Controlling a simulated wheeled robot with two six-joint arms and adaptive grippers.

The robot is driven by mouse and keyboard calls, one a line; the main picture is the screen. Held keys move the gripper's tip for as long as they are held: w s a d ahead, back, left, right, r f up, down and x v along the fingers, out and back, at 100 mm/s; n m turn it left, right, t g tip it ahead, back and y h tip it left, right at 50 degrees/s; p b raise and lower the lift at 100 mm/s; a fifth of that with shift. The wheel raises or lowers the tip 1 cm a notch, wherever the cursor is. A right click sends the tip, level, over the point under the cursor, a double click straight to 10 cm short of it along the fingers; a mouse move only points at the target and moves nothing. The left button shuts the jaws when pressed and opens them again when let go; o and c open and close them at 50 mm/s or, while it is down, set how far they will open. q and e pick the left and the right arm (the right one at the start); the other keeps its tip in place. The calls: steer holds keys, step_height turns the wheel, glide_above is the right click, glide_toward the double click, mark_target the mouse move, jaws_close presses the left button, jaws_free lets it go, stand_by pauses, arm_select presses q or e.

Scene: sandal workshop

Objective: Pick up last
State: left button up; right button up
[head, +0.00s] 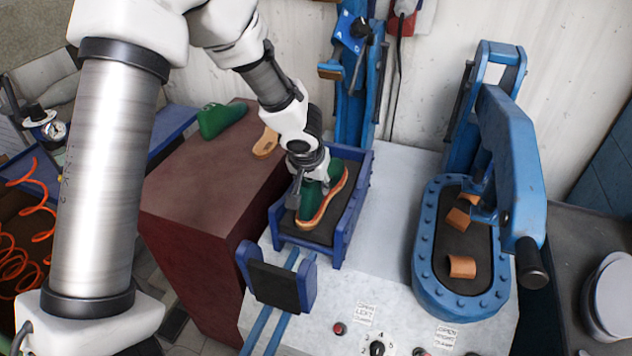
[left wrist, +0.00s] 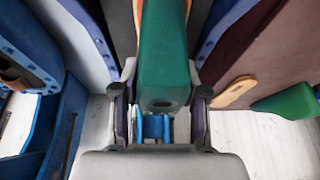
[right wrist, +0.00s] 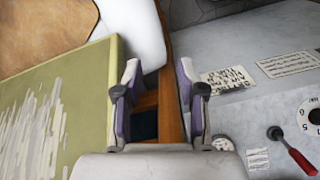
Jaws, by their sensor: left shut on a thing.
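A green last (head: 336,168) with a tan sole (head: 326,205) along its edge is in the blue-framed left press (head: 364,205), over its dark pad. My left gripper (head: 308,188) is shut on this last from above. In the left wrist view, the green last (left wrist: 163,50) stands between the two fingers (left wrist: 161,95). I cannot tell whether the last touches the pad. A second green last (head: 221,119) lies on the brown box. My right gripper (right wrist: 158,90) is open and empty in the right wrist view; the head view does not show it.
A loose tan sole (head: 266,143) lies on the brown box (head: 200,185). The blue right press (head: 430,270) holds several tan pieces. Knobs (head: 377,348) and labels sit at the bench front. A green-yellow panel (right wrist: 60,110) is left of my right gripper.

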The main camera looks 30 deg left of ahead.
arm_select(q)
step_height(320, 180, up, 9)
steer(key=p, duration=0.4)
steer(key=shift+w+f, duration=0.1)
steer(key=shift+w, duration=0.05)
step_height(320, 180, up, 9)
steer(key=shift+r+p, duration=0.1)
steer(key=shift+p, duration=0.45)
